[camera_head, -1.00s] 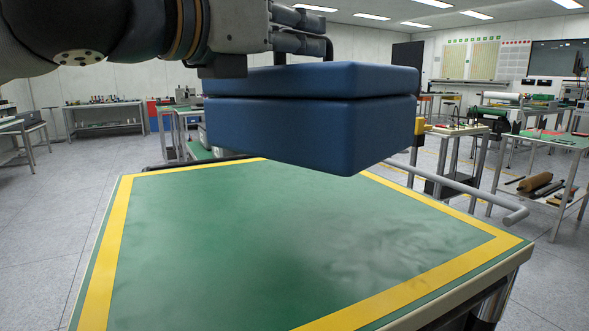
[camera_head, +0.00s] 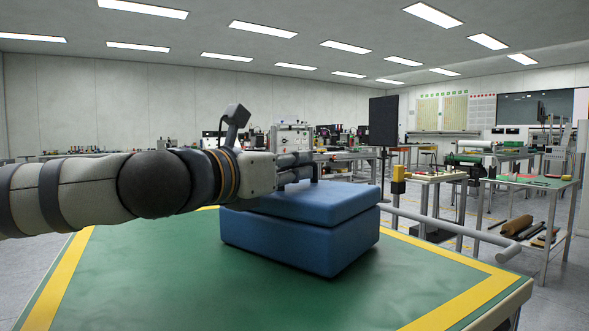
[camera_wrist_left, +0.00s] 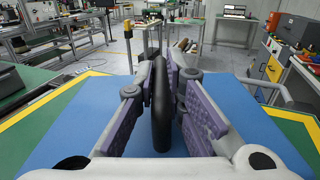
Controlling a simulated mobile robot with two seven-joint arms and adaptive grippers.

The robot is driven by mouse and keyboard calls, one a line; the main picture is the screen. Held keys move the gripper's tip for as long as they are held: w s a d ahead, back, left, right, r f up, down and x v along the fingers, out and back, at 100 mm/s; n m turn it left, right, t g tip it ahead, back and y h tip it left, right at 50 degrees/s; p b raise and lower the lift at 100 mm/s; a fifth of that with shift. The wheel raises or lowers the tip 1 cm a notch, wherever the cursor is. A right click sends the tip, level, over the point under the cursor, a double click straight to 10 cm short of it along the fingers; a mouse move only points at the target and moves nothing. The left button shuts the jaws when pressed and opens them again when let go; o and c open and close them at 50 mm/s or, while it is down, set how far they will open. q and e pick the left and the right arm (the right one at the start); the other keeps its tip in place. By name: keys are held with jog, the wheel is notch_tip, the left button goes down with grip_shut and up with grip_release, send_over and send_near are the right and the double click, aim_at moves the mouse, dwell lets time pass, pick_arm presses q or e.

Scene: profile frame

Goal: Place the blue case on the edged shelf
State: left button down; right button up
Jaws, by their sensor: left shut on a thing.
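The blue case (camera_head: 300,240) is a wide box with a seam below its lid, over the far part of the green table top. It is level and low, at or just above the surface; I cannot tell if it touches. My left gripper (camera_head: 298,170) is above the lid. In the left wrist view, the purple-padded fingers of the left gripper (camera_wrist_left: 167,88) close around the black upright handle (camera_wrist_left: 161,110) of the blue case (camera_wrist_left: 60,135). The green top with a yellow border (camera_head: 190,290) may be the edged shelf. My right gripper is not seen.
A grey rail (camera_head: 455,232) runs along the table's far right side. A yellow-capped post (camera_head: 398,180) and a dark upright panel (camera_head: 383,121) stand beyond it. Workbenches (camera_head: 530,182) stand to the right. The front of the green top is clear.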

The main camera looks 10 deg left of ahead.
pick_arm(q)
jog(key=shift+r, duration=0.2)
jog(key=shift+f, duration=0.15)
jog(key=c, duration=1.7)
grip_release()
jog(key=shift+o, duration=0.2)
jog(key=shift+s+a, duration=0.1)
jog(key=shift+s, duration=0.05)
jog(key=v, duration=1.1)
jog(key=shift+s+p, duration=0.3)
jog(key=shift+p, duration=0.15)
jog(key=shift+a, duration=0.1)
